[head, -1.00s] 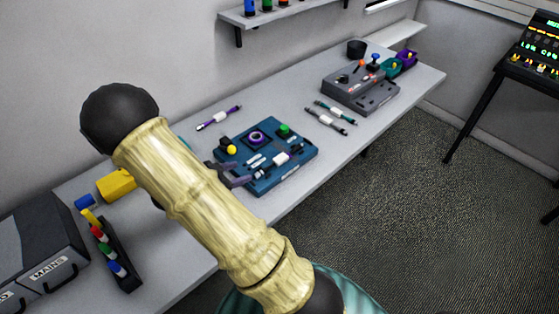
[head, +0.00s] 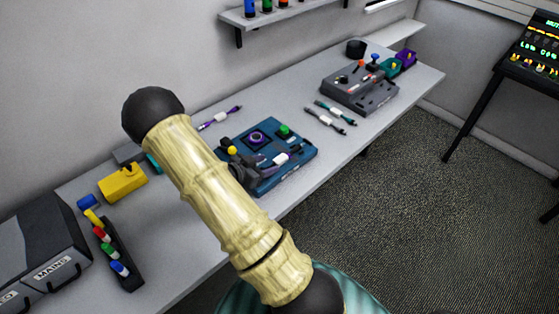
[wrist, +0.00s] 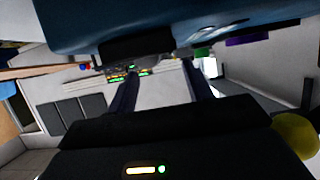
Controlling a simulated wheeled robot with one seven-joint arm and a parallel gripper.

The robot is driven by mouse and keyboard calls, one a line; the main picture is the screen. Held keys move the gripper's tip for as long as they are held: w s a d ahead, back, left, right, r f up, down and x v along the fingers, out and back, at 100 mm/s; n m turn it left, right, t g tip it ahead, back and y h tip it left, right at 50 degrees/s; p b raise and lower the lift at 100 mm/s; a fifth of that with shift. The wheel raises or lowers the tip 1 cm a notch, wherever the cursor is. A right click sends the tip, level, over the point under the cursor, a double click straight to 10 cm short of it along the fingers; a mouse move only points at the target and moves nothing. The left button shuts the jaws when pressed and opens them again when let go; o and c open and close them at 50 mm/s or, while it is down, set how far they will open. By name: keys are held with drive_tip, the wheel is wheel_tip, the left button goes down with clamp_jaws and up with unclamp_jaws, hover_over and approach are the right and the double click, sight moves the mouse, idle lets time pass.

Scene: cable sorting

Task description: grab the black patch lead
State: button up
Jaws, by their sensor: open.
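The black patch lead (head: 324,121), dark with a white label sleeve, lies on the bench between the blue panel and the grey control box. A teal lead (head: 344,115) lies close beside it. My gripper (head: 256,167) is low over the near left part of the blue panel (head: 293,166), left of the black lead and apart from it, partly hidden by my arm. In the wrist view, my gripper (wrist: 160,72) has its two dark fingers apart, with nothing seen between them. I cannot make out the black lead there.
A purple lead (head: 220,118) lies behind the panel; another purple lead (head: 281,159) is on it. The grey control box (head: 360,90) stands to the right. A yellow block (head: 123,184) and a marker rack (head: 122,256) are at left.

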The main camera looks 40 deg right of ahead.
sight(278, 160)
drive_tip(key=shift+d, duration=0.5)
drive_tip(key=p+x, duration=0.1)
drive_tip(key=x, duration=0.3)
drive_tip(key=shift+d, duration=0.15)
clamp_jaws()
wheel_tip(278, 160, up, 10)
idle(0.7)
